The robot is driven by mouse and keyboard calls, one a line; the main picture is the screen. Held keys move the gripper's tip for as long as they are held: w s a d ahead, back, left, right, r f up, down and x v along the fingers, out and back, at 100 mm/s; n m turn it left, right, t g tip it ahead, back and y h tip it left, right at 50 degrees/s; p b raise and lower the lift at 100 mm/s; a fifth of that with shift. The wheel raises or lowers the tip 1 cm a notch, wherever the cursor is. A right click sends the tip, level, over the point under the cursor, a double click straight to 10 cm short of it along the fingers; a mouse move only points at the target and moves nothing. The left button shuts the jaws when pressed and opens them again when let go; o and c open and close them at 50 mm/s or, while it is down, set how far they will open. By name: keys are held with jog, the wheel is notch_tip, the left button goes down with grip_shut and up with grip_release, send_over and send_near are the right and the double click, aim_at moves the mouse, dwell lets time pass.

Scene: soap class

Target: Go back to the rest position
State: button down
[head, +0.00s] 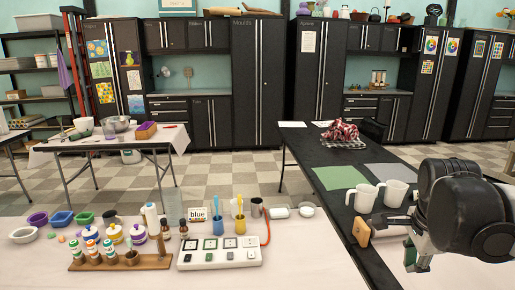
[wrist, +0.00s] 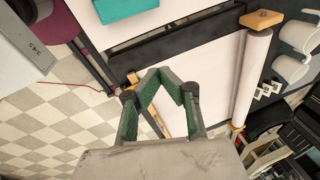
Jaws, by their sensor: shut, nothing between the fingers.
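My gripper (head: 412,258) is at the right of the head view, at the end of my black and grey arm, over the white front table. In the wrist view my gripper (wrist: 158,78) shows its green-padded fingers drawn together with nothing between them. It touches no object that I can see. Part of the gripper is hidden by the arm in the head view.
A power panel (head: 218,252) and a wooden rack (head: 120,263) with small bottles occupy the white table (head: 310,265). Its right-middle part is clear.

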jog(key=s+a+n+t+y, duration=0.1)
jog(key=s+a+n+t, duration=0.1)
jog(key=a+n, duration=0.6)
jog(key=s+a+n+t, duration=0.2)
jog(key=s+a+n, duration=0.1)
jog(key=a+n, duration=0.6)
jog(key=n, duration=0.2)
jog(key=shift+a+f+n+t+y, duration=0.2)
jog(key=shift+n+t+y, duration=0.1)
jog(key=shift+t+y, duration=0.1)
